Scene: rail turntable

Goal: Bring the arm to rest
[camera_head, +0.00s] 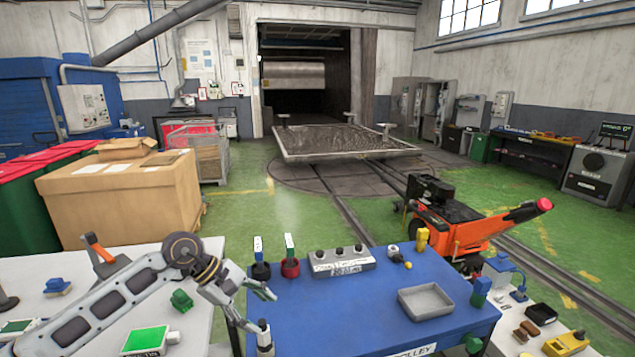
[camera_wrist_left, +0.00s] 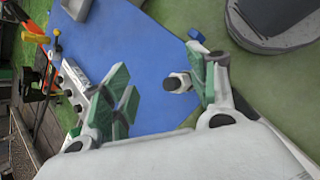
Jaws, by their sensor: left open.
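My left arm comes in from the left in the head view, over the white table and the near left edge of the blue table. My left gripper (camera_head: 262,311) is open beside that edge. In the left wrist view its two fingers with green pads (camera_wrist_left: 163,90) stand apart. A dark round-topped post (camera_wrist_left: 178,82) shows between the fingers, not gripped; nothing is held. My right gripper is not in view.
The blue table (camera_head: 330,315) carries a grey tray (camera_head: 425,301), a button box (camera_head: 341,261) and red and black holders (camera_head: 290,268). An orange machine (camera_head: 470,235) stands behind the blue table, at right.

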